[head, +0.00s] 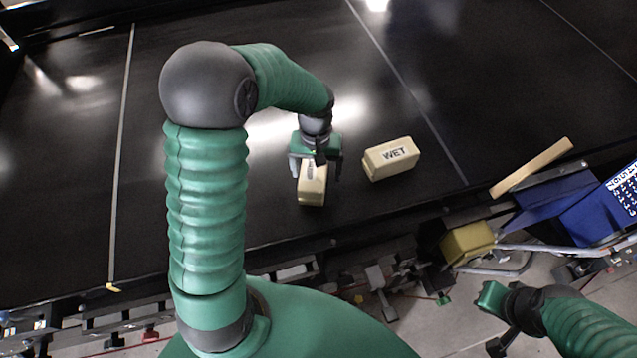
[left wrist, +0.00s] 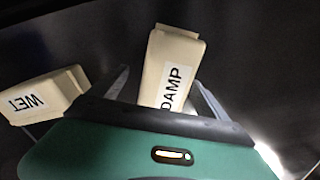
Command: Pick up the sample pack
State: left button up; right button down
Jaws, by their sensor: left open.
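A beige pack (head: 312,190) lies on the black conveyor, partly hidden under my left gripper (head: 315,172). In the left wrist view this pack (left wrist: 168,68) carries the label "DAMP" and lies between the two open fingers, with a gap on either side. A second beige pack (head: 391,158), labelled "WET", lies to the right of the gripper. It also shows at the left of the left wrist view (left wrist: 45,96). My right gripper (head: 497,320) is at the lower right, away from both packs; its jaws are too unclear to judge.
The black conveyor (head: 70,180) has wide free room around the packs. At its right edge are a beige bar (head: 532,167), a blue bin (head: 560,205) and a yellow block (head: 467,242). Metal frame parts run along the near edge.

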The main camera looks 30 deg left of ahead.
pick_arm(q)
jog(key=f+b, duration=0.1)
jog(key=f, duration=0.1)
jog(key=a+f+b, duration=0.1)
jog(key=shift+s+f, duration=0.2)
jog(key=shift+f, duration=0.2)
jog(key=shift+s+a+r, duration=0.1)
jog(key=shift+a+r, duration=0.05)
jog(key=shift+r, duration=0.05)
jog(key=shift+d, duration=0.45)
jog(key=c, duration=0.6)
jog(key=shift+d+r, duration=0.1)
jog(key=shift+d, duration=0.1)
jog(key=c, duration=0.5)
jog(key=shift+a, duration=0.15)
jog(key=c, duration=0.4)
jog(key=shift+a, duration=0.2)
grip_shut()
pick_arm(e)
jog(key=shift+s+a+f, duration=0.15)
jog(key=shift+a+f, duration=0.05)
jog(key=shift+f, duration=0.5)
jog(key=shift+s+a+f, duration=0.1)
jog(key=shift+a+f, duration=0.1)
jog(key=shift+f, duration=0.5)
